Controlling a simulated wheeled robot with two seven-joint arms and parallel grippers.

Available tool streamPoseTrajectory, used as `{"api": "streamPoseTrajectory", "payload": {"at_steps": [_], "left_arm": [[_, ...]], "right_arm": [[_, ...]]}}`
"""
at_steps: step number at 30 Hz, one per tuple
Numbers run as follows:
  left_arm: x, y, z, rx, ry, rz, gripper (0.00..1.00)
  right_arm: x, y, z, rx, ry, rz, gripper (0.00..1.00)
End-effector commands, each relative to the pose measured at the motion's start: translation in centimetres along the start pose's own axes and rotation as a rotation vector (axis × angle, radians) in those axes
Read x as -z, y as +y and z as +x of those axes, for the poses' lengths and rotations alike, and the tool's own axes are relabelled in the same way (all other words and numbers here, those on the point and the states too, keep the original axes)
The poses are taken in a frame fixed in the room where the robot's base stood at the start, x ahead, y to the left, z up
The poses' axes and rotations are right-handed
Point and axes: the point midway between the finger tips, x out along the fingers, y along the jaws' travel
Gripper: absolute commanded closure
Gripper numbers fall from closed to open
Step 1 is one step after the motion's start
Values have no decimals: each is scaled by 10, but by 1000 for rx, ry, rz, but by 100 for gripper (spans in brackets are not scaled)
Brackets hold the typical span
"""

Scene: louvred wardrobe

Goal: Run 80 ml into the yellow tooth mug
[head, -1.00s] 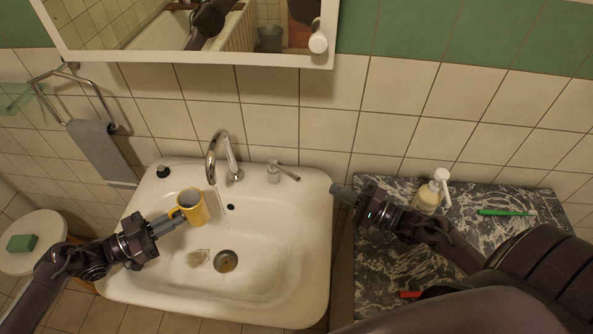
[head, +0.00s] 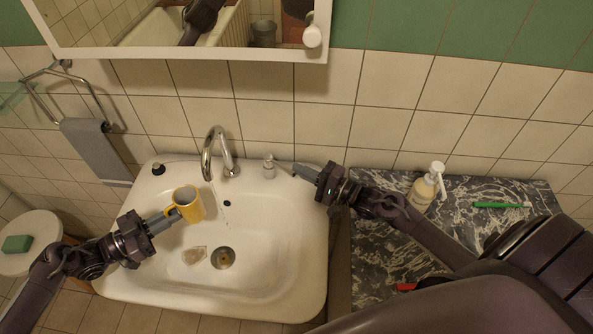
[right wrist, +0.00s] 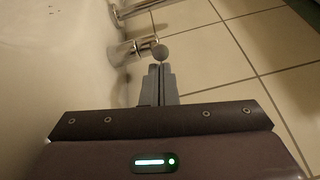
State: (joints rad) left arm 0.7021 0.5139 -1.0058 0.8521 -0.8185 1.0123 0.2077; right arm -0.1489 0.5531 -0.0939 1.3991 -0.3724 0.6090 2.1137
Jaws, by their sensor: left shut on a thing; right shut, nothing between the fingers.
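The yellow tooth mug (head: 188,203) is in the washbasin (head: 270,270), slightly tilted, left of the tap spout's outlet. My left gripper (head: 172,215) is shut on its handle side. The mug's mouth shows, but I cannot tell any water level. The chrome tap spout (head: 227,158) arches over the basin. A faint pale line below it may be a thin trickle. The tap lever (head: 269,168) stands right of the spout. My right gripper (head: 297,170) is shut and empty at the lever's end. In the right wrist view the lever's round knob (right wrist: 160,52) is just beyond the fingertips; contact is unclear.
A soap dispenser (head: 425,188), green toothbrush (head: 500,205) and red item (head: 406,287) are on the dark marble counter (head: 400,255). A pale soap-like piece (head: 194,255) lies near the drain (head: 223,258). A mirror (head: 180,30) hangs above, and a grey towel (head: 95,150) hangs left.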

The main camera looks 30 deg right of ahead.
Motion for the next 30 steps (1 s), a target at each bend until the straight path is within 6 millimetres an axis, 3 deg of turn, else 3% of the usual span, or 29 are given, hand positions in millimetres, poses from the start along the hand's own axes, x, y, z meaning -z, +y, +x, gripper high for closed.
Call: {"api": "streamPoseTrajectory", "payload": {"at_steps": [20,30], "left_arm": [[1,0,0,0,2,1,100],[1,0,0,0,2,1,100]], "right_arm": [[-14,3,2,25,102,-3,100],[-38,8,5,71,337,-6,100]]}}
